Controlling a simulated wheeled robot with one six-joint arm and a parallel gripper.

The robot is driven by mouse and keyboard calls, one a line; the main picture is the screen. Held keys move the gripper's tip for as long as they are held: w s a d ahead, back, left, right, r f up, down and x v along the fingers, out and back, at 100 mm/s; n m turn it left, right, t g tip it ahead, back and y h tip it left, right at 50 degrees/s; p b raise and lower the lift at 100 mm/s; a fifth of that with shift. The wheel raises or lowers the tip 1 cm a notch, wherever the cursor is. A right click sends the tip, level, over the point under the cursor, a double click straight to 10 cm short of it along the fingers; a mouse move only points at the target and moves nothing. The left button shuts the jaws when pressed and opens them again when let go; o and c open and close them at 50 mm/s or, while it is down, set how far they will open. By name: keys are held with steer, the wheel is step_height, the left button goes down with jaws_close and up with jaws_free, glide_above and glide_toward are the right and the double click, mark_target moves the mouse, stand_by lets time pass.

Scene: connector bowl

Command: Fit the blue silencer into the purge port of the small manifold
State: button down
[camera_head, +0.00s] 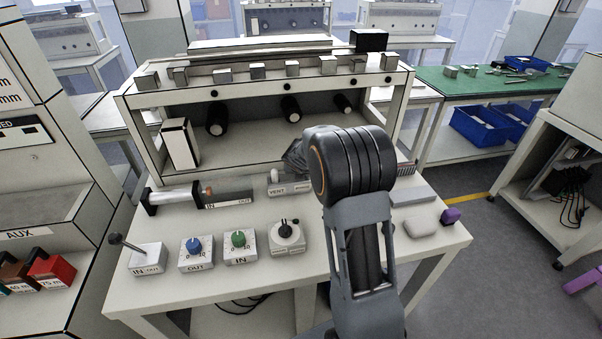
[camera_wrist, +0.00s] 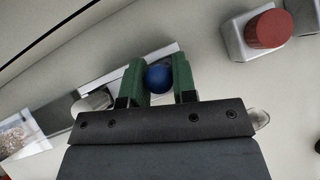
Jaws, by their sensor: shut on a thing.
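My gripper (camera_wrist: 158,70) has green fingers, shut on the blue silencer (camera_wrist: 158,80), whose round blue end shows between them in the wrist view. The small manifold (camera_head: 290,188) is a low grey block with a VENT label on the bench in the head view. A white plug (camera_head: 274,177) stands at its left end. In the wrist view a grey bar (camera_wrist: 118,73), likely the manifold, lies beneath the fingers with a pale rounded piece (camera_wrist: 94,101) beside it. The purge port is hidden, and I cannot tell whether the silencer touches it.
Dial blocks (camera_head: 197,254) and a lever block (camera_head: 147,258) line the bench front. A cylinder unit (camera_head: 178,197) lies left of the manifold. A shelf (camera_head: 270,83) rises behind. A red-capped block (camera_wrist: 268,30) stands at upper right in the wrist view.

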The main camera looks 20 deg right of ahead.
steer(key=shift+f, duration=0.3)
steer(key=shift+f, duration=0.15)
steer(key=c, duration=0.9)
jaws_free()
